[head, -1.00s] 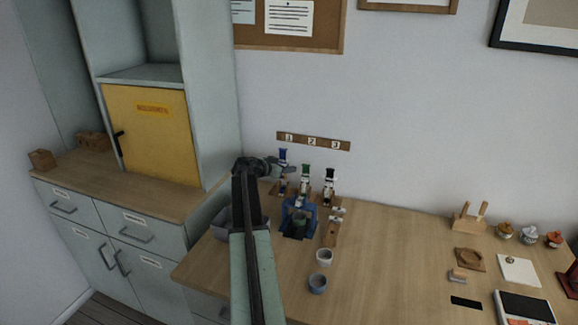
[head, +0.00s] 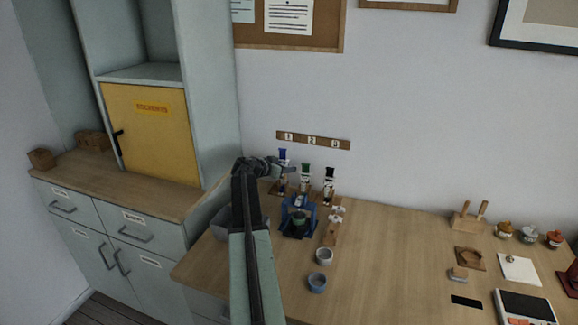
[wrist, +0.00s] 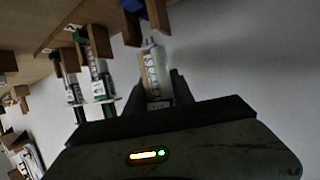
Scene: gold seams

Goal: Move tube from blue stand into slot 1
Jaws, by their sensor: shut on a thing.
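A blue-capped tube (head: 283,156) stands roughly upright below the number 1 on the wall sign, at the left of a row of tubes. My gripper (head: 288,169) is at this tube and shut on it. In the wrist view the pale tube with a printed label (wrist: 152,70) lies between my fingers. Whether its lower end is seated in the slot cannot be told.
A green-capped tube (head: 305,170) and a black-capped tube (head: 329,175) stand close to the right, under 2 and 3. A tall cabinet (head: 205,90) rises at left. The table's middle is clear.

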